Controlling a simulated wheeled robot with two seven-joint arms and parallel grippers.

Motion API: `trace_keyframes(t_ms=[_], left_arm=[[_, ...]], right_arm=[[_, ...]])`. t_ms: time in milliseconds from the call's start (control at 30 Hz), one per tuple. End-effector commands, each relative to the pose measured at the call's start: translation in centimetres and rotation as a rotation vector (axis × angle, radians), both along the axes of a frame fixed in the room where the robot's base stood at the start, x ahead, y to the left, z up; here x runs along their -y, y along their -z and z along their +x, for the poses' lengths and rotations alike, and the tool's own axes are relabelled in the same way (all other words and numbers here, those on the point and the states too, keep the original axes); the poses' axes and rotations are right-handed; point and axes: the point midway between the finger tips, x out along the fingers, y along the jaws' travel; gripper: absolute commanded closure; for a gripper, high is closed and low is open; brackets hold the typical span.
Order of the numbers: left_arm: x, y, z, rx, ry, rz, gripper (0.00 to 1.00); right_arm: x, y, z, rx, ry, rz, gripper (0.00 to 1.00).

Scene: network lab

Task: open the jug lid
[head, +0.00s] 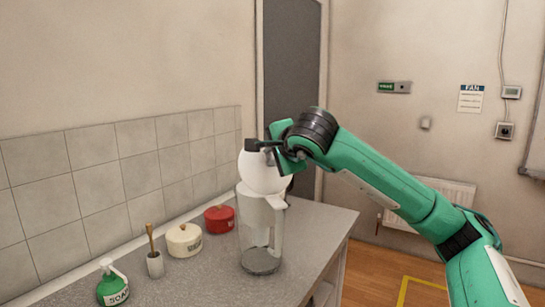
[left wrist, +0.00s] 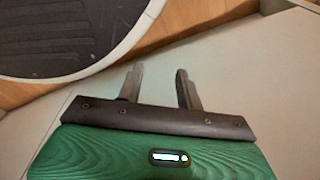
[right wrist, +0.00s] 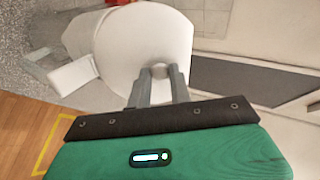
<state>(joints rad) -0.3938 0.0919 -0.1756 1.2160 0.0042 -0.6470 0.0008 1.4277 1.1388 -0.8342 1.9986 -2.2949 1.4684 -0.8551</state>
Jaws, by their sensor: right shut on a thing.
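The jug (head: 260,240) stands on the grey counter, with a clear body and a white upper part and handle (head: 278,218). Its round white lid (head: 262,175) is tilted up steeply above the jug's top. My right gripper (head: 268,147) is at the upper edge of the lid. In the right wrist view my right gripper (right wrist: 159,74) is shut on the lid's edge, and the white lid (right wrist: 148,42) fills the area ahead of the fingers. My left gripper (left wrist: 158,75) shows only in the left wrist view, with its fingers apart and nothing between them.
On the counter (head: 205,277) left of the jug are a red pot (head: 219,219), a cream pot (head: 184,240), a brush holder (head: 155,265) and a green soap bottle (head: 112,286). A tiled wall (head: 100,185) runs behind them. The counter's right end is clear.

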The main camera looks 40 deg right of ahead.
Motion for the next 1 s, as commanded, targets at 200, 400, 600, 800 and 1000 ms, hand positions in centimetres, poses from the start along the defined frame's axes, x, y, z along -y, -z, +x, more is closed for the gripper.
trace_keyframes(t_ms=[200, 400, 600, 800, 1000], left_arm=[[0.02, 0.0, 0.03, 0.001, 0.001, 0.0, 0.64], [0.03, 0.01, 0.03, 0.001, 0.001, 0.0, 0.64], [0.02, 0.01, 0.02, 0.001, 0.001, 0.0, 0.64], [0.02, 0.02, -0.01, 0.0, 0.001, 0.0, 0.64], [0.0, 0.05, -0.04, -0.001, 0.001, 0.0, 0.64]], right_arm=[[-0.02, 0.02, 0.01, 0.0, 0.0, 0.0, 1.0], [-0.02, 0.03, 0.01, -0.001, 0.0, 0.0, 1.0], [-0.01, 0.04, 0.01, -0.001, 0.0, 0.0, 1.0], [-0.01, 0.04, 0.01, -0.001, 0.0, 0.0, 1.0], [-0.01, 0.04, 0.01, -0.001, 0.0, 0.0, 0.64]])
